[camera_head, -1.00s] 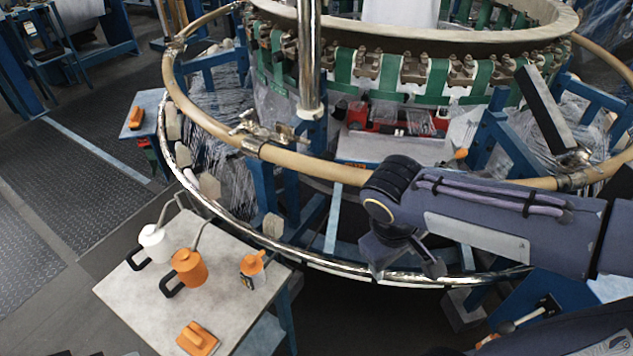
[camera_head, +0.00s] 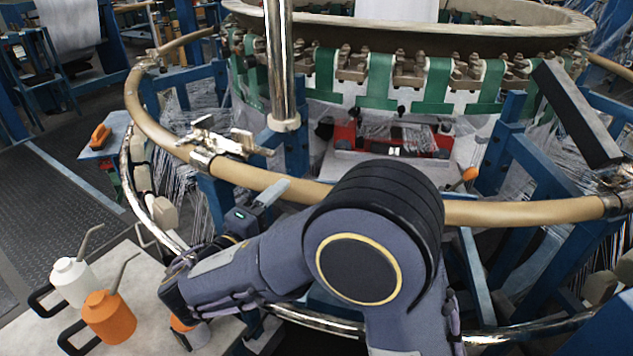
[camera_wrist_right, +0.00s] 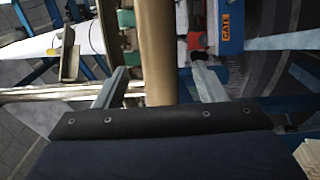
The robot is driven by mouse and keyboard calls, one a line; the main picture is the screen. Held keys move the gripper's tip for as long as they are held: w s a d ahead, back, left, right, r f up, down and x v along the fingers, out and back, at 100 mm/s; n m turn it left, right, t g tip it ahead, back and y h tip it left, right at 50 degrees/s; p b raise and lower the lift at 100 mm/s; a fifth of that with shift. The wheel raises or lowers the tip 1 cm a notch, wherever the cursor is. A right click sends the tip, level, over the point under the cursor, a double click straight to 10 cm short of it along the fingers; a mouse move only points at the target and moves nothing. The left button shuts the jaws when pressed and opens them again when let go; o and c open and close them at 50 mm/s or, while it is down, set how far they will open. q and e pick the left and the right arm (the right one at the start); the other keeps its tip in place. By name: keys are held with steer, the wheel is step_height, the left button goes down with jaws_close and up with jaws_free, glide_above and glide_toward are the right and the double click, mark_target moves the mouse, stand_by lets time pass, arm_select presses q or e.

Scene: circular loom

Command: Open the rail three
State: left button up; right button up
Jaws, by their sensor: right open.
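The loom's tan ring rail (camera_head: 350,196) curves across the middle of the head view, above a lower chrome ring (camera_head: 320,320). A metal latch with a clamp (camera_head: 225,143) sits on the rail at the left, and another metal fitting (camera_head: 614,204) is at the right. I cannot tell which section is rail three. My right gripper (camera_head: 268,192) is at the rail, just right of the latch; my own arm hides part of it. In the right wrist view the two fingers (camera_wrist_right: 157,84) are apart, with the tan rail (camera_wrist_right: 153,45) running between them. My left gripper is not in view.
A small table (camera_head: 30,335) at lower left holds a white can (camera_head: 73,282) and an orange can (camera_head: 108,318). A chrome post (camera_head: 280,60) rises behind the rail near the latch. A dark slanted panel (camera_head: 577,115) and blue frame beams stand at the right.

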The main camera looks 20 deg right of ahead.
mark_target(303, 184)
steer(key=shift+w+d, duration=0.3)
steer(key=x, duration=0.7)
steer(key=shift+c, duration=0.4)
